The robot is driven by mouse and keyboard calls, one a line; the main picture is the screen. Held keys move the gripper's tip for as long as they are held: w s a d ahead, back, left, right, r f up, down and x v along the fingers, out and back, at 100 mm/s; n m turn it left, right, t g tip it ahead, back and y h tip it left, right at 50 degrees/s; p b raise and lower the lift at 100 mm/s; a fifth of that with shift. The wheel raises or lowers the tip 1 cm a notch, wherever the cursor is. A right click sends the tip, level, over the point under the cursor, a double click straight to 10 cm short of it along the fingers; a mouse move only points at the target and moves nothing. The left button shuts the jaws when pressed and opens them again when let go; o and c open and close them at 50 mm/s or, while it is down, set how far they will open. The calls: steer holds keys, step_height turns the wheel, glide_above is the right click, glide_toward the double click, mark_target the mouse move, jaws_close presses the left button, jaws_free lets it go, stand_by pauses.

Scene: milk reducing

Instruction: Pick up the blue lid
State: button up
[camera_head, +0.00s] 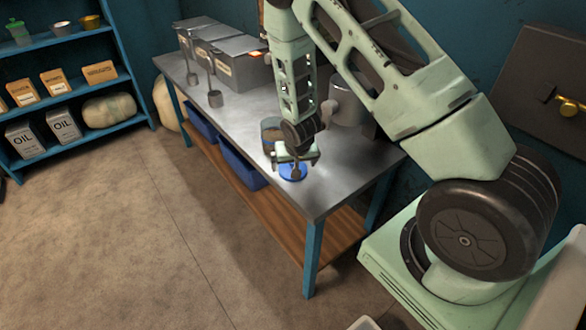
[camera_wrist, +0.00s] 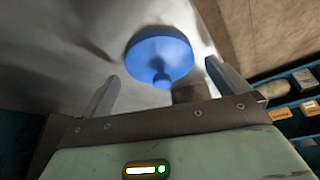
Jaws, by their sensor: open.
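The blue lid (camera_head: 292,172) lies on the metal table top (camera_head: 330,180) near its front edge. In the wrist view the round blue lid (camera_wrist: 158,55) shows with its knob toward me, between and beyond my two finger tips. My gripper (camera_head: 296,162) is just above the lid in the head view, partly covering it. In the wrist view my gripper (camera_wrist: 162,75) is open, with one finger on each side and nothing held. I cannot tell whether the fingers touch the lid.
A glass jar (camera_head: 270,130) stands close behind my gripper, and a metal pot (camera_head: 347,102) stands farther right. Grey boxes (camera_head: 240,65) and ladles (camera_head: 214,98) are at the table's far end. Blue bins (camera_head: 240,170) sit below. The floor at left is clear.

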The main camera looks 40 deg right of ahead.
steer(key=shift+x, duration=0.85)
steer(key=c, duration=0.9)
